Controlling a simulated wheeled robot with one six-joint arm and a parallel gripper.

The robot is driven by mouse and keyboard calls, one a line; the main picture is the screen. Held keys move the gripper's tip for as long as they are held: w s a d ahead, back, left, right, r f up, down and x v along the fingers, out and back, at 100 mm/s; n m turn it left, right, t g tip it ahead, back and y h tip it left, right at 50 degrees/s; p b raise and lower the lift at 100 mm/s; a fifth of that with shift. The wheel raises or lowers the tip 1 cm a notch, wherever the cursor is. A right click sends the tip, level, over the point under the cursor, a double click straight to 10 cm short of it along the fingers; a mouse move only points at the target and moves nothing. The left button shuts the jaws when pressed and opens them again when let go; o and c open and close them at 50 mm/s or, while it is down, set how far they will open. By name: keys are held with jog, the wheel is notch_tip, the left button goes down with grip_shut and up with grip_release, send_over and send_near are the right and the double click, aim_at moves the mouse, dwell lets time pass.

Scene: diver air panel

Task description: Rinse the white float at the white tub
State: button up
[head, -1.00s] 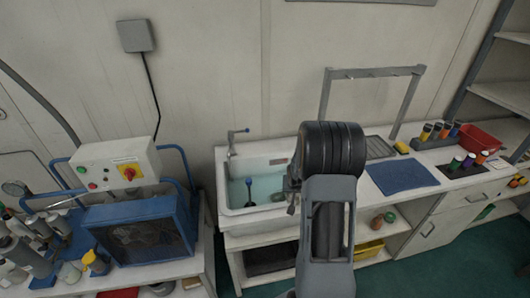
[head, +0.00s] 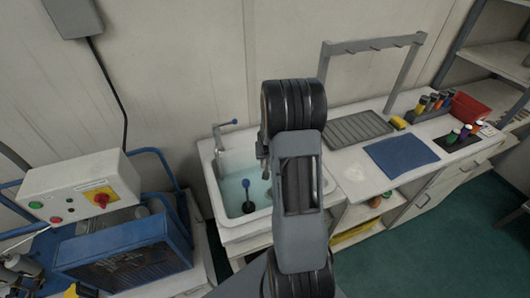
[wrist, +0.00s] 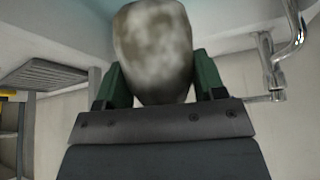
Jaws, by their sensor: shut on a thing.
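The white float (wrist: 155,50) is a rounded, off-white body with brownish-grey mottling, in the middle of the wrist view. My gripper (wrist: 160,82) is shut on it, with a green finger on each side. In the head view, my arm hides the float and most of my gripper. The white tub (head: 226,219) is a sink holding pale blue water, left of my arm in the head view. Pale blue water shows along the top of the wrist view, beyond the float. I cannot tell whether the float touches the water.
A tap (head: 224,128) stands at the tub's back left. A dark, blue-topped thing (head: 247,206) stands in the water. A grey drainer (head: 358,128) under a hook frame (head: 372,45) and a blue mat (head: 401,163) lie right. A blue machine (head: 127,250) stands left.

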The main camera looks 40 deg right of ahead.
jog(key=shift+f, duration=0.75)
notch_tip(320, 180, down, 22)
jog(key=b, duration=2)
jog(key=shift+r, duration=0.15)
dwell(1.0)
notch_tip(320, 180, up, 20)
jog(key=p, duration=2)
jog(key=shift+r, duration=0.2)
jog(key=shift+r+b, duration=0.15)
jog(key=shift+b, duration=0.2)
jog(key=shift+r, duration=1)
